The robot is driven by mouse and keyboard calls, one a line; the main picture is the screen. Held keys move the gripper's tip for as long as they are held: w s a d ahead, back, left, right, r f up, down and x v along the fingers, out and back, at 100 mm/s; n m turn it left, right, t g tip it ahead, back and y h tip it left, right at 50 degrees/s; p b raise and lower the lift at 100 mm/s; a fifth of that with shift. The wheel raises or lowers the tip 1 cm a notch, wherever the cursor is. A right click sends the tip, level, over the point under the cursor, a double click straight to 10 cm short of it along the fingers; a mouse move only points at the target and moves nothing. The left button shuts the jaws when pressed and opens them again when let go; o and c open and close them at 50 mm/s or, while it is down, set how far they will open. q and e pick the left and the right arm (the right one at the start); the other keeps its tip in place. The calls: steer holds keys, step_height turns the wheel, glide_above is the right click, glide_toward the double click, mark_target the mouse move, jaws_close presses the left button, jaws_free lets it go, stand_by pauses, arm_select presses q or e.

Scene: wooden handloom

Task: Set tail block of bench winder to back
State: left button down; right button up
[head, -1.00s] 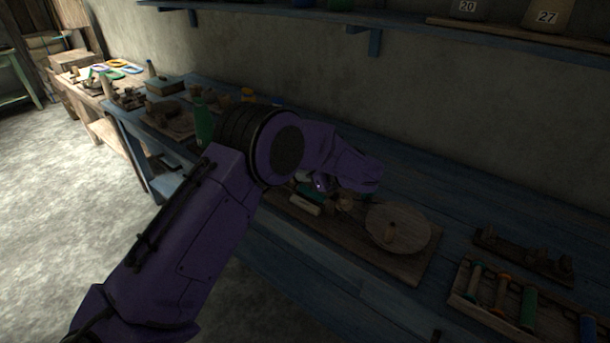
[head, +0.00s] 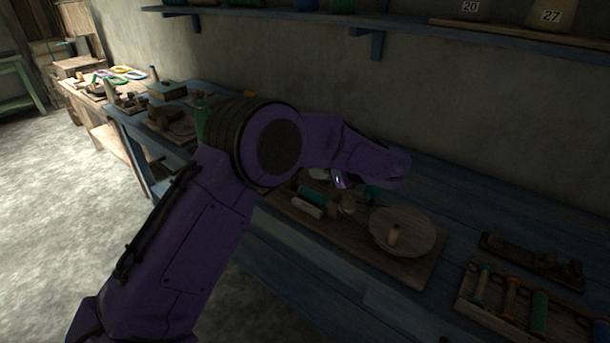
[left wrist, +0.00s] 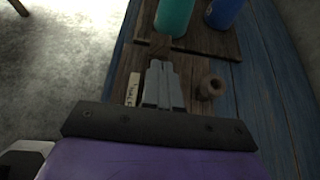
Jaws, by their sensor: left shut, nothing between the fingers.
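The bench winder is a wooden board (head: 425,272) on the blue bench, with a round wooden wheel (head: 415,222) and its peg handle at the right end. A green spool (head: 313,196) and a wooden piece (head: 345,204) sit left of the wheel. I cannot tell which part is the tail block; my arm hides part of the winder. My left gripper (head: 340,180) is over the back of the board. In the left wrist view the gripper (left wrist: 163,68) is shut and empty above wood, beside a small round wooden post (left wrist: 211,88). My right gripper is not in view.
A teal cylinder (left wrist: 174,17) and a blue cylinder (left wrist: 222,12) stand ahead of the fingers. A small written label (left wrist: 133,90) lies left of them. A rack of coloured spools (head: 540,310) is at the right. A shelf (head: 300,14) runs above the bench.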

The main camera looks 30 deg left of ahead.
arm_select(q)
steer(key=v, duration=0.6)
steer(key=shift+d+b, duration=0.1)
steer(key=shift+b, duration=0.25)
